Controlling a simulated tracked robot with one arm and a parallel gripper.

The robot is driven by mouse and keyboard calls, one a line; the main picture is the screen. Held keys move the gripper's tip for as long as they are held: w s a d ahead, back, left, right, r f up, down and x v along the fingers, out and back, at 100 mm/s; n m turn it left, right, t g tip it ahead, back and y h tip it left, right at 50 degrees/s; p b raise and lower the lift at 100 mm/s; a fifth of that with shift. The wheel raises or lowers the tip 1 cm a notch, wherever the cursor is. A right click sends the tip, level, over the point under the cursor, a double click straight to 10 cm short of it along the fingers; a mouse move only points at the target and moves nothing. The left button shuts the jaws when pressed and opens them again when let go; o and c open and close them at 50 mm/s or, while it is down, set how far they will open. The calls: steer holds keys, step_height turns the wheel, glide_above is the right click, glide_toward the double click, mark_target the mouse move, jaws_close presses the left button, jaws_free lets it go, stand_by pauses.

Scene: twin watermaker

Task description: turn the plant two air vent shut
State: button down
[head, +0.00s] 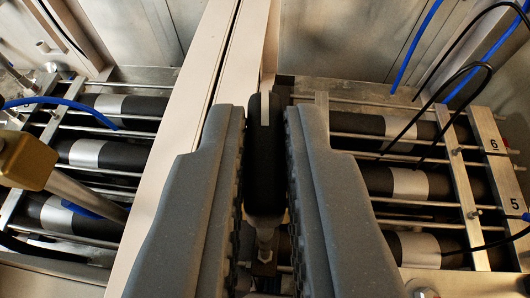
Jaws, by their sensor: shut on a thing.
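My gripper (265,135) is in the middle of the head view, its two grey fingers reaching forward. Between the fingers is a black handle (266,165) with a pale line on its top end, and the fingers are shut on it. I take this handle to be the air vent's, but no label on it shows. The handle points away from me, roughly along the fingers. A metal stem (265,238) shows below its near end. The lower part of the fitting is partly hidden between the fingers.
Black cylinders with silver bands lie in racks at left (92,153) and right (408,182). The right rack's end bar (497,160) bears 6 and 5. A beige beam (185,125) runs between them. Blue and black hoses (415,45) hang at right. A brass-coloured fitting (27,160) is at left.

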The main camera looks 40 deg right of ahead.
steer(key=shift+w+a+m+g+h+p, duration=0.1)
steer(key=shift+m+g+h+p, duration=0.2)
steer(key=shift+m+h+p, duration=0.15)
steer(key=shift+m+h, duration=0.25)
steer(key=c, duration=1.5)
jaws_free()
steer(key=b+v, duration=0.1)
steer(key=v, duration=1.2)
steer(key=shift+a+r+b, duration=0.2)
steer(key=shift+r+b, duration=0.05)
steer(key=shift+b, duration=0.05)
